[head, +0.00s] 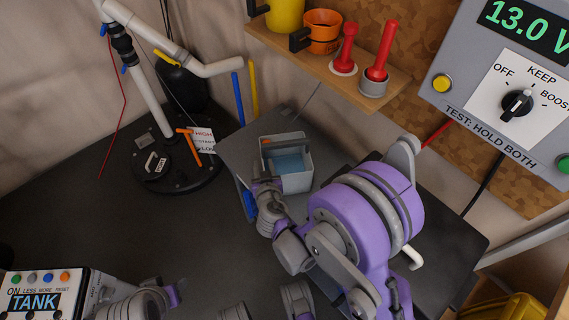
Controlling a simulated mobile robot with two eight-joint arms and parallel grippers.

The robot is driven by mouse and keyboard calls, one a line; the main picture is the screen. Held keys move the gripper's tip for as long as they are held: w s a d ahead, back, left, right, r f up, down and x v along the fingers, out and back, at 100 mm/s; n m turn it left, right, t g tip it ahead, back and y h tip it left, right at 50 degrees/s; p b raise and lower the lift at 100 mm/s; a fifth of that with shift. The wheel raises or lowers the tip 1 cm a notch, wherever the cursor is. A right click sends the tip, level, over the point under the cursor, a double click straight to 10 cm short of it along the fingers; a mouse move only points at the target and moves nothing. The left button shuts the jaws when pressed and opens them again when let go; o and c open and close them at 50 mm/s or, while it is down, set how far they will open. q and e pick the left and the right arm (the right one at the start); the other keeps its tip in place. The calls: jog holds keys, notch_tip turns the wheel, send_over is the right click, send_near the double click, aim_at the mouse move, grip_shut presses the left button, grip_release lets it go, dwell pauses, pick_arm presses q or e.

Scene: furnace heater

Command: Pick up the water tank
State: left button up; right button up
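The likely water tank is a small open grey box (297,183) with blue inside and an orange spot on its rim, standing upright on a dark grey surface at the centre. My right gripper (262,178) is at the box's near left corner, its arm coming in from the right. Its fingers are small and partly hidden by the wrist, so I cannot tell whether they touch or grip the wall. My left gripper (172,294) is low at the bottom left, away from the box, and its fingers are unclear.
A panel marked TANK (35,302) is at bottom left. A black round base with a white pipe (150,105) stands back left. A wooden shelf (325,68) holds cups and red plungers above the box. A meter panel (500,95) is at right.

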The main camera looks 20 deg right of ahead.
aim_at(263, 160)
jog(key=x, duration=0.3)
jog(key=shift+w+f, duration=0.2)
jog(key=shift+r, duration=0.1)
grip_shut()
dwell(1.1)
